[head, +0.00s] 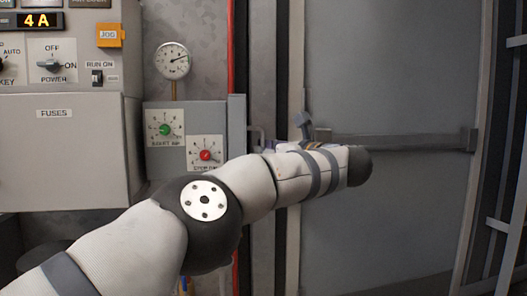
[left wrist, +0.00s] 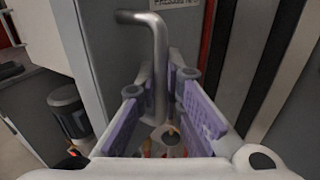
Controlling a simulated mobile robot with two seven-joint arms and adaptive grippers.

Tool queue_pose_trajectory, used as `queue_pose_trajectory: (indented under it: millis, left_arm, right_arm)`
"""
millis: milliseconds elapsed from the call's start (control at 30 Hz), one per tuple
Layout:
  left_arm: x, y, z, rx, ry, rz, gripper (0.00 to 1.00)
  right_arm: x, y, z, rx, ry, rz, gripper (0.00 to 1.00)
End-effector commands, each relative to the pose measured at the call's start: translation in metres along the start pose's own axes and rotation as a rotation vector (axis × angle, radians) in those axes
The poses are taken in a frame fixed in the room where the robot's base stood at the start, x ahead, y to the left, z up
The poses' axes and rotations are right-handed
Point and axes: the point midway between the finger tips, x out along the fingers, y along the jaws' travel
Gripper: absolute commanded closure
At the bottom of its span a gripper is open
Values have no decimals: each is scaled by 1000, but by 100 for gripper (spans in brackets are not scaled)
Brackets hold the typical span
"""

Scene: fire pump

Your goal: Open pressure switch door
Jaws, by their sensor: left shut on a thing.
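The pressure switch box (head: 155,113) is on the wall left of centre in the head view, with a green dial (head: 165,129) and a red dial (head: 206,155) exposed. Its grey door (head: 237,120) appears as a narrow panel at the box's right side, standing open. A bent metal handle (left wrist: 158,45) sticks out from the door in the left wrist view. My left gripper (left wrist: 163,88), with purple finger pads, is shut on this handle. In the head view my forearm and wrist hide most of the gripper. My right gripper is not in view.
A pressure gauge (head: 173,61) stands above the box. A large control cabinet (head: 60,150) with switches is at the left. A red vertical pipe (head: 231,45) runs behind the door. A grey room door with a horizontal bar (head: 400,141) fills the right.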

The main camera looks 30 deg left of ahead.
Motion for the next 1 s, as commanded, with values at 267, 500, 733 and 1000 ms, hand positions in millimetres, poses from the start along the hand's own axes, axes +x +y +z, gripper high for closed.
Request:
queue_pose_trajectory:
  millis: [267, 500, 733, 1000]
  left_arm:
    - [1, 1, 1, 0, -1, 2, 71]
    - [-3, 0, 1, 0, -1, 0, 71]
    - [-57, -1, 1, 1, -3, -4, 71]
    - [-112, 0, 1, -1, -1, 1, 71]
  right_arm:
    - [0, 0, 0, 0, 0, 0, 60]
    - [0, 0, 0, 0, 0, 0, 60]
    - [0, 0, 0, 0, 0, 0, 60]
    - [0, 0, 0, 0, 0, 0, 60]
